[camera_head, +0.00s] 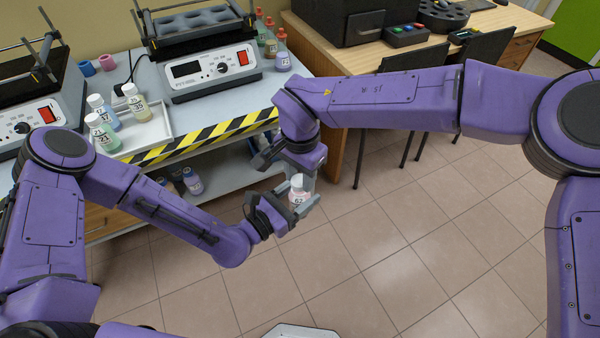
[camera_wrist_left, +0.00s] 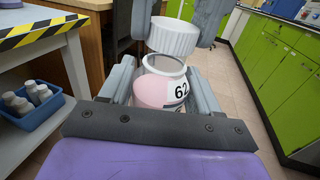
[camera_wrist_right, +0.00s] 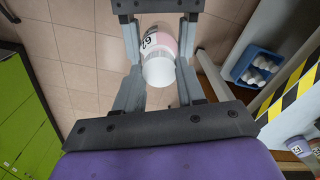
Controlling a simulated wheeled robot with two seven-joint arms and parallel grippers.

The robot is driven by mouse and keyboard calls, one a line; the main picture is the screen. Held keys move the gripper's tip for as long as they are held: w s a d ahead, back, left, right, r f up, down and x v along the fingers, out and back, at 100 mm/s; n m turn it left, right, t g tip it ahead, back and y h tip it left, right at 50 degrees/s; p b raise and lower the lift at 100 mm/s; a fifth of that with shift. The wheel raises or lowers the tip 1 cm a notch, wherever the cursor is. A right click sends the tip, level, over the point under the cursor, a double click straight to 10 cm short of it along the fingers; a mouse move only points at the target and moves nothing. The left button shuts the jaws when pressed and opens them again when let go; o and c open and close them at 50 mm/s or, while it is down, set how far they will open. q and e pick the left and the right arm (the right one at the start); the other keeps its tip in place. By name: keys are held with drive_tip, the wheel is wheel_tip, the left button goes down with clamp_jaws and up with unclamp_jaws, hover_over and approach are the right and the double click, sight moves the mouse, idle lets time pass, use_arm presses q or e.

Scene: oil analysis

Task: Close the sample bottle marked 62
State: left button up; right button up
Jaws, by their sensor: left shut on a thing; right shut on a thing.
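The sample bottle marked 62 (camera_head: 298,198) is a clear bottle with pink contents and a white label, held in the air in front of the bench. My left gripper (camera_head: 300,207) is shut around its body; the bottle also shows in the left wrist view (camera_wrist_left: 161,90). My right gripper (camera_head: 303,178) comes from above and is shut on a white ribbed cap (camera_wrist_left: 173,37). The cap is just over the bottle's mouth and looks tilted and slightly off to one side. The cap also shows between the fingers in the right wrist view (camera_wrist_right: 158,70). Whether it touches the neck I cannot tell.
Other capped bottles stand in a white tray (camera_head: 158,138) on the bench, with lab devices behind. A blue crate (camera_wrist_left: 38,110) of bottles sits on the lower shelf. A wooden desk (camera_head: 345,72) stands behind my right arm. The floor below the grippers is clear.

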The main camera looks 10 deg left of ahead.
drive_tip(key=shift+f, duration=0.4)
